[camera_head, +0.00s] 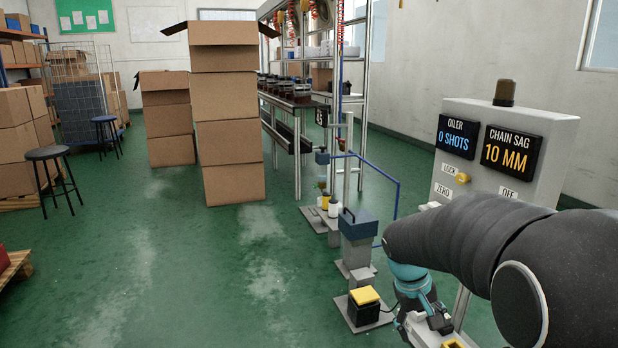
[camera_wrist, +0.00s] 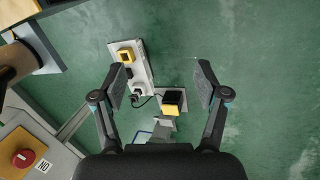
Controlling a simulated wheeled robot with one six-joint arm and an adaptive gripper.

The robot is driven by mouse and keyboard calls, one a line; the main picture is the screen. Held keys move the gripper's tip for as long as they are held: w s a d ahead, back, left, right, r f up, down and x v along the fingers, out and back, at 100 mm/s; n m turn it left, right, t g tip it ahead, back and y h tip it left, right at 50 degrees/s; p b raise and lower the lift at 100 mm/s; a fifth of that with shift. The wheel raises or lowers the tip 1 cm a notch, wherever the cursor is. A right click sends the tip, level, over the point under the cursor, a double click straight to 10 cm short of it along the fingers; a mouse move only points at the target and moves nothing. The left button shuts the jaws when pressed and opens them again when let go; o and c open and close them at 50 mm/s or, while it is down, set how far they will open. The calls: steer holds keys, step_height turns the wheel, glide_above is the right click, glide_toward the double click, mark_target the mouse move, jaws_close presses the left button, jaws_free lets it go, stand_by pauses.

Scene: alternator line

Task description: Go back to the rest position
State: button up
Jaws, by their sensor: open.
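My gripper (camera_wrist: 162,88) is open in the wrist view, with its two fingers spread wide and nothing between the fingertips. Below it, green floor and a grey base plate with a yellow-framed part (camera_wrist: 126,55) show. In the head view my arm reaches in from the right edge, in front of the control panel (camera_head: 560,135).
The panel reads OILER 0 SHOTS and CHAIN SAG 10 MM. A yellow-topped pedestal (camera_head: 365,296) and a blue-topped post (camera_head: 357,224) stand left of my arm. Stacked cartons (camera_head: 228,130) stand farther back. A red knob (camera_wrist: 22,158) shows at lower left in the wrist view.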

steer(key=s+a+r+t+y, duration=0.1)
steer(key=s+a+r, duration=0.3)
steer(key=s, duration=0.6)
steer(key=s+a+r+m+t+y, duration=0.1)
steer(key=s+a+r+t, duration=0.3)
steer(key=s, duration=0.6)
steer(key=shift+s+r+m+y, duration=0.2)
steer(key=shift+r+m+y, duration=0.1)
steer(key=shift+y, duration=0.4)
stand_by(0.4)
